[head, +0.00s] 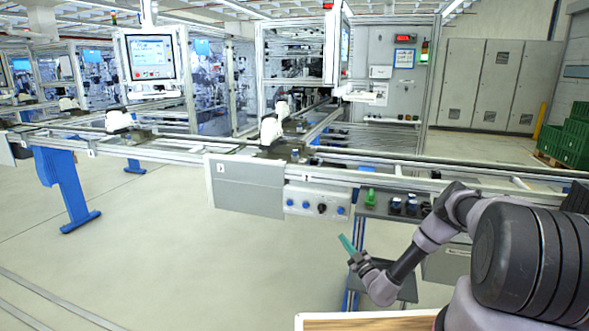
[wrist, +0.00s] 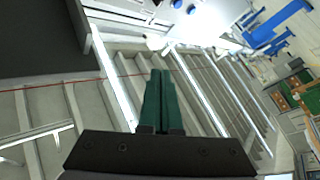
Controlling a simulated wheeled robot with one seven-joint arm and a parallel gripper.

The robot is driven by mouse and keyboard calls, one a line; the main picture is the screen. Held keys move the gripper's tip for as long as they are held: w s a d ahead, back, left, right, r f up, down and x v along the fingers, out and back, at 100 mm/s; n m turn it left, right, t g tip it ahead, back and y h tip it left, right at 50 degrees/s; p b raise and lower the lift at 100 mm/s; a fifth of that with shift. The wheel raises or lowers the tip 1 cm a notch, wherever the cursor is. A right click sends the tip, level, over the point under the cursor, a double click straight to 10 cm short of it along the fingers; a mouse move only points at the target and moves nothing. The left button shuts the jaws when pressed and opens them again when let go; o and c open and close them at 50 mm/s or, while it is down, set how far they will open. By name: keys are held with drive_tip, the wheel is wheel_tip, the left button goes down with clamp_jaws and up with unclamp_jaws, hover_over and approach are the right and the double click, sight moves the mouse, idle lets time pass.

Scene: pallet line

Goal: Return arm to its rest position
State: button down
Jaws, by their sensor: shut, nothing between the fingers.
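My gripper (head: 345,242) shows in the head view at the lower right, with its teal fingers pointing up and to the left. In the wrist view my gripper (wrist: 160,75) shows two green fingers side by side, shut with nothing between them. My grey arm reaches in from the right edge of the head view and bends down towards the gripper. The gripper is in front of the conveyor line, apart from it, near a small shelf under the line.
A conveyor rail (head: 400,178) runs across the middle, with a grey control box (head: 318,203) below it. A wooden surface (head: 370,322) lies at the bottom edge. Green crates (head: 570,140) are stacked far right. The floor (head: 170,260) at left is clear.

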drive_tip(key=a+r+n+g+y, duration=0.3)
drive_tip(key=r+n+g+y, duration=0.2)
drive_tip(key=r+n, duration=0.35)
drive_tip(key=a+r+n+g+y, duration=0.3)
drive_tip(key=r+n+g+y, duration=0.1)
drive_tip(key=r+n, duration=0.5)
drive_tip(key=s+a+r+n+g+h, duration=0.2)
drive_tip(key=s+r+n+g, duration=0.3)
drive_tip(key=r+n, duration=0.35)
drive_tip(key=s+a+r+n+g+h, duration=0.1)
drive_tip(key=s+a+r+n+g, duration=0.1)
drive_tip(key=s+r+n+g, duration=0.55)
drive_tip(key=s+d+r+n+t+h, duration=0.4)
drive_tip(key=s+d+r+n+h, duration=0.3)
drive_tip(key=s+r+n, duration=0.4)
drive_tip(key=s+d+r+n+t+h, duration=0.5)
drive_tip(key=s+d+r+n, duration=0.3)
drive_tip(key=s+r+n, duration=0.3)
drive_tip(key=s+n+h, duration=0.1)
drive_tip(key=s, duration=0.3)
drive_tip(key=shift+d+h, duration=0.35)
drive_tip(key=shift+h, duration=0.05)
drive_tip(key=shift+r+t, duration=0.1)
drive_tip(key=shift+t, duration=0.15)
